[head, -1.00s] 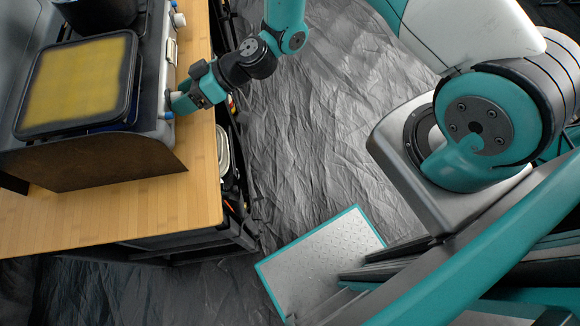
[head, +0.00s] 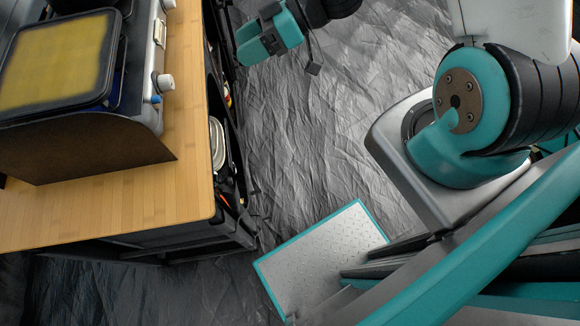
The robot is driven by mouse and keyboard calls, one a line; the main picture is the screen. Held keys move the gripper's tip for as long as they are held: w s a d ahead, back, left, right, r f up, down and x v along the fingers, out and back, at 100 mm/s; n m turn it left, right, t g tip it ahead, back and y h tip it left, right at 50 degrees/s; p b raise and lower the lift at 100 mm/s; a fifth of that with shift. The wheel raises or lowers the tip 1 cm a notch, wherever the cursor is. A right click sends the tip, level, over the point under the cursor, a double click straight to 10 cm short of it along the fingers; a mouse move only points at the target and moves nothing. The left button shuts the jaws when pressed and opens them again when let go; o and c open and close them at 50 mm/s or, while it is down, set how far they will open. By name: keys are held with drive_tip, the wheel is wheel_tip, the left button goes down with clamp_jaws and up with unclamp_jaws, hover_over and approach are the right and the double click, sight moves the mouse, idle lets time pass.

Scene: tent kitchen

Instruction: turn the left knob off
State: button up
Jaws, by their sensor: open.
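A second pale knob (head: 168,4) shows at the top edge of the picture. The way the knobs' marks point is too small to tell. My gripper (head: 239,47) is open and empty, right of the counter and clear of both knobs. No flame is visible.
The wooden counter (head: 130,205) has a bare strip in front of the stove. Shelves under it hold dishes (head: 217,142) and other items. Crumpled grey floor covering (head: 315,130) lies open to the right of the counter.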

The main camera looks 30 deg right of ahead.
drive_tip(key=s+f+m+g+h+b, duration=0.1)
drive_tip(key=s+f+h+b, duration=0.3)
drive_tip(key=b, duration=1.4)
drive_tip(key=s+a+f+m+g+h+b, duration=0.1)
drive_tip(key=s+f+m+g+h+b, duration=0.1)
drive_tip(key=s+f+b, duration=1)
wheel_tip(320, 180, down, 6)
drive_tip(key=m+h+b, duration=0.1)
drive_tip(key=h+b, duration=0.1)
drive_tip(key=b, duration=0.5)
drive_tip(key=shift+s+a+m+h, duration=0.25)
drive_tip(key=shift+s+m+h, duration=0.15)
drive_tip(key=shift+r, duration=0.1)
